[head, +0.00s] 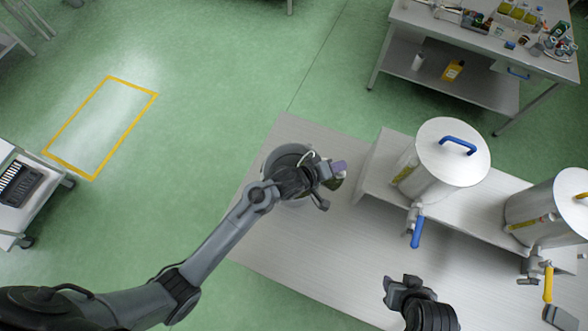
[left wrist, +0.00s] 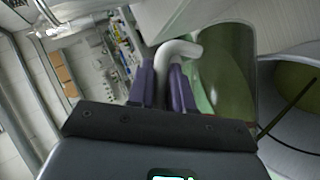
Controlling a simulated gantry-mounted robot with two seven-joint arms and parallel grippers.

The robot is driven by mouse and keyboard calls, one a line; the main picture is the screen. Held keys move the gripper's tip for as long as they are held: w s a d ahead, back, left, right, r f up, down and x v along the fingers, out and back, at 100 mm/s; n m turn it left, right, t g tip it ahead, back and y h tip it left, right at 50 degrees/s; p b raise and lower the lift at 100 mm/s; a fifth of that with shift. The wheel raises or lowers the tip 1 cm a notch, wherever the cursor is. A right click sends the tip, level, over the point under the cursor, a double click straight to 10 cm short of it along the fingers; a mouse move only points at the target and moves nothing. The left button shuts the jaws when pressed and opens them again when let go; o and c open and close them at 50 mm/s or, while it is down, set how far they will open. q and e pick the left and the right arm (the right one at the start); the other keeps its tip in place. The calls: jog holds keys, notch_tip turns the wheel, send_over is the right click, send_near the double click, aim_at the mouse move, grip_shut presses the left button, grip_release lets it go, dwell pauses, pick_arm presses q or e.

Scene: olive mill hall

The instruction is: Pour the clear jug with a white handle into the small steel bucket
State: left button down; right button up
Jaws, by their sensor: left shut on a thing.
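My left gripper (head: 331,184) is shut on the white handle of the clear jug. In the left wrist view its purple pads (left wrist: 168,85) clasp the white handle (left wrist: 182,48), and the clear jug (left wrist: 232,75) shows a greenish tint beyond them. In the head view my arm hides most of the jug. The small steel bucket (head: 274,156) stands on the near table, partly under my left gripper. It also shows in the left wrist view (left wrist: 285,150), beside the jug. I cannot tell whether liquid is flowing. My right gripper (head: 400,283) looks open and empty over the table.
Two steel tanks with taps, one blue-handled (head: 455,165) and one yellow-handled (head: 550,210), stand on a raised shelf at the right. The near table (head: 330,260) is bare between my grippers. A cluttered bench (head: 470,45) stands behind.

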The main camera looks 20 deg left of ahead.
pick_arm(q)
jog(key=shift+a+h+b, duration=0.1)
jog(key=shift+h+b, duration=0.2)
dwell(0.4)
jog(key=shift+a+n+b, duration=0.15)
jog(key=shift+n+b, duration=0.15)
dwell(0.3)
jog(key=shift+a+h+b, duration=0.2)
jog(key=shift+h+b, duration=0.2)
jog(key=shift+b, duration=0.1)
dwell(0.4)
jog(key=shift+a+n+t+h+b, duration=0.3)
jog(key=shift+n+b, duration=0.1)
jog(key=shift+b, duration=0.25)
dwell(0.4)
jog(key=shift+a, duration=0.4)
jog(key=shift+a+f+n+h+p, duration=0.1)
jog(key=shift+a+n+h+p, duration=0.2)
jog(key=shift+a+h+p, duration=0.15)
dwell(0.4)
jog(key=shift+a+h, duration=0.25)
jog(key=shift+a, duration=0.25)
jog(key=shift+a+f+n+t, duration=0.15)
jog(key=shift+a+n+t, duration=0.25)
jog(key=shift+n, duration=0.1)
dwell(0.3)
